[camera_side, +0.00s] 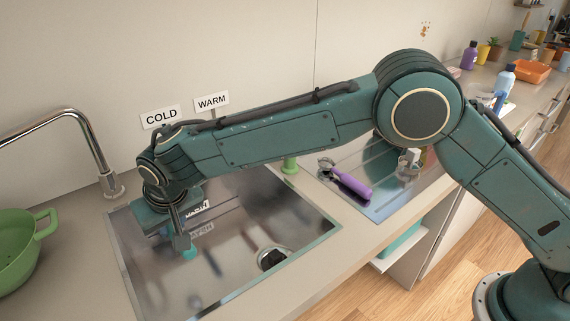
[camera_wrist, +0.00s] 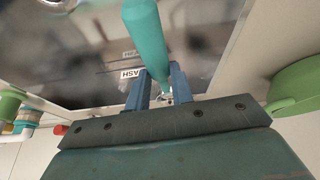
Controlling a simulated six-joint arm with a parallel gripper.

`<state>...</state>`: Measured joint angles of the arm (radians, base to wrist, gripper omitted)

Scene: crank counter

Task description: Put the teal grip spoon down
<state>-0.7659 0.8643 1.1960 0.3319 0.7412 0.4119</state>
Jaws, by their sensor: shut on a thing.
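The teal grip spoon shows in the side view as a small teal end (camera_side: 189,253) below my gripper (camera_side: 182,243), over the sink. In the wrist view its thick teal handle (camera_wrist: 146,38) runs up from between the two fingers of my gripper (camera_wrist: 158,85). My gripper is shut on the handle. The spoon's head is not clearly visible. I cannot tell whether the teal end touches the sink floor. The metal sink (camera_side: 255,215) lies beneath, with a dark round drain (camera_side: 272,259) to the right of the gripper.
A green pot (camera_side: 22,243) stands on the counter at the left. A chrome faucet (camera_side: 75,125) arches behind the sink. COLD (camera_side: 160,117) and WARM (camera_side: 212,102) signs stand at the back. A purple-handled utensil (camera_side: 351,186) lies right of the sink.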

